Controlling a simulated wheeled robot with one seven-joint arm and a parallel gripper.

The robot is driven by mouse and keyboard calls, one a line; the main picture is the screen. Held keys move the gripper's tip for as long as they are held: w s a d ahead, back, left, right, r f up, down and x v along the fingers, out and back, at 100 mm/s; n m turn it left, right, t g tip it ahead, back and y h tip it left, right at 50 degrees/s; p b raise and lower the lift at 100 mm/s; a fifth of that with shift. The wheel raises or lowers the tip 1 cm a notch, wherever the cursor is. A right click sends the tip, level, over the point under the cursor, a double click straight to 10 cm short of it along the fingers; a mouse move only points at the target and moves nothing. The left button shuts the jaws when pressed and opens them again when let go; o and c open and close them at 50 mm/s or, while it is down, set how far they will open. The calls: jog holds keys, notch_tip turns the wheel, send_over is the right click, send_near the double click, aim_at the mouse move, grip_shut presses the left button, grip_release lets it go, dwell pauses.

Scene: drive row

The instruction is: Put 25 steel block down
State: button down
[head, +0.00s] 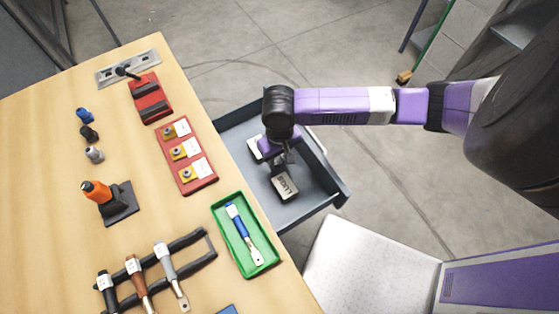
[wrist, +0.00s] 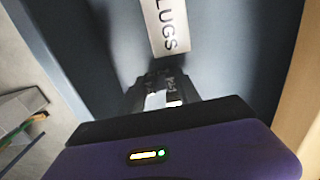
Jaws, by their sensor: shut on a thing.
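My gripper (head: 283,158) points down into an open grey drawer (head: 318,202) at the side of the wooden bench. Its jaws are shut on a small pale metal piece, the steel block (wrist: 157,99), mostly hidden by the dark fingers (wrist: 163,92) in the wrist view. I cannot read any 25 on it. I cannot tell if the block touches the drawer floor.
The drawer walls stand close around.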

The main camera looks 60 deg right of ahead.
jog(key=shift+f, duration=1.05)
jog(key=shift+f, duration=0.2)
jog(key=c, duration=0.8)
grip_release()
jog(key=shift+c, duration=0.2)
